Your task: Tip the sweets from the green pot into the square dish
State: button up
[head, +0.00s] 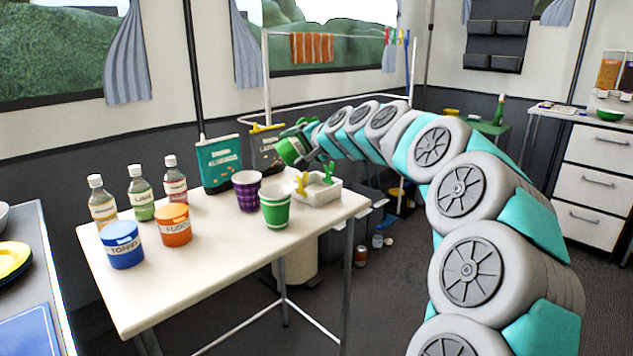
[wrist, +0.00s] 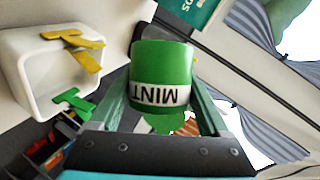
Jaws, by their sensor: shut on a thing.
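My gripper (head: 303,148) is shut on the green pot (head: 291,151), held in the air above the back right of the table. The pot looks tilted in the head view. In the wrist view the pot (wrist: 163,70) sits between the two fingers (wrist: 163,112), its MINT label upside down. Its contents cannot be made out. A white square dish (head: 322,196) stands on the table's right end, below and in front of the pot. The dish (wrist: 25,75) is left of the pot in the wrist view.
A green striped cup (head: 275,208) and a purple checked cup (head: 247,192) stand left of the dish. Blue (head: 122,248) and orange (head: 173,228) tubs and several bottles are farther left. A teal container (head: 219,163) stands behind. The table's front is clear.

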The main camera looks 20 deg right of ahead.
jog(key=shift+d+r+m+y+p, duration=0.15)
jog(key=shift+r+m+y+p, duration=0.15)
jog(key=shift+m+y, duration=0.3)
dwell(0.7)
jog(key=shift+d+f+m+t+y+b, duration=0.3)
jog(key=shift+d+f+m+t+b, duration=0.1)
jog(key=shift+d+f+m, duration=0.3)
dwell(0.4)
jog(key=shift+s+d+r+m+t+y+p, duration=0.1)
jog(key=shift+d+r+m+t+y+p, duration=0.3)
jog(key=shift+m, duration=0.6)
dwell(0.9)
jog(key=shift+d+r+m+t+y+p, duration=0.1)
jog(key=shift+d+m+t+y+p, duration=0.2)
jog(key=shift+m, duration=0.4)
jog(key=shift+d+r+m+t+y+p, duration=0.1)
jog(key=shift+d+m+t+y+p, duration=0.2)
jog(key=shift+m, duration=0.4)
dwell(2.2)
